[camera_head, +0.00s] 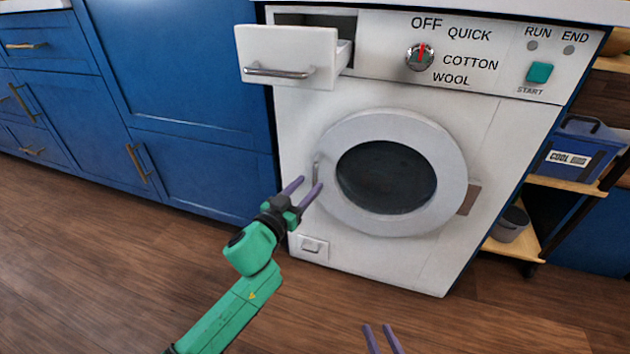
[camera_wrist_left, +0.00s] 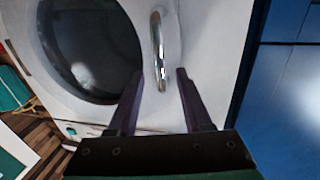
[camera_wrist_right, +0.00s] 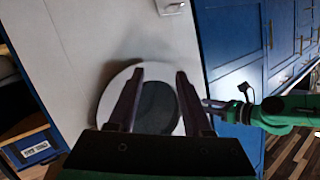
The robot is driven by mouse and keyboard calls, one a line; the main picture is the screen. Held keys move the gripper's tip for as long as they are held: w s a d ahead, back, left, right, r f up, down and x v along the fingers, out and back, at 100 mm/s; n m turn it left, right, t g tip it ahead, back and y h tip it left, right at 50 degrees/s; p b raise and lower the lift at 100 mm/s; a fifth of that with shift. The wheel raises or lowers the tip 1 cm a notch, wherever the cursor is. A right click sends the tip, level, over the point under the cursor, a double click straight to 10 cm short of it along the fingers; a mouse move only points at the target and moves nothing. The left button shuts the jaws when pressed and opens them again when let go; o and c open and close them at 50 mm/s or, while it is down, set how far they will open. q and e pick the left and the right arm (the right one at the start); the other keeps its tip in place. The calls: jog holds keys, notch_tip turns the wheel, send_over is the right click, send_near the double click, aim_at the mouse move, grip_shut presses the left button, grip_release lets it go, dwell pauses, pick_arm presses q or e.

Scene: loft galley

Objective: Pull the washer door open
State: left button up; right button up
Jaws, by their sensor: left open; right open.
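The white washer (camera_head: 300,120) stands ahead with its round door (camera_head: 453,160) shut, as far as I can see. The door has dark glass (camera_head: 387,177) and a metal handle (camera_head: 317,167) on its left edge. My left gripper (camera_head: 307,188) is open just in front of the handle. In the left wrist view the handle (camera_wrist_left: 158,55) lies between the open fingers (camera_wrist_left: 157,72), near their tips; contact cannot be told. My right gripper (camera_head: 378,330) is open and empty, low in front of the washer; the door (camera_wrist_right: 118,88) also shows beyond its fingers (camera_wrist_right: 160,72).
The detergent drawer (camera_head: 285,55) is pulled out at the washer's upper left. Blue cabinets (camera_head: 190,80) stand to the left. A shelf at the right holds a blue box (camera_head: 575,150) and a grey bucket (camera_head: 512,223). The wooden floor (camera_head: 110,270) in front is clear.

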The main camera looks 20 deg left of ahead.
aim_at(313, 178)
pick_arm(q)
jog(key=b+x, duration=0.1)
jog(key=x, duration=0.3)
jog(key=shift+w, duration=0.25)
grip_shut()
pick_arm(e)
jog(key=w+r+t, duration=0.4)
jog(key=w+r, duration=0.3)
jog(key=r, duration=0.5)
jog(key=shift+w+d+r+y, duration=0.25)
jog(key=shift+w+d+y, duration=0.05)
jog(key=shift+d, duration=0.05)
jog(key=shift+f, duration=0.1)
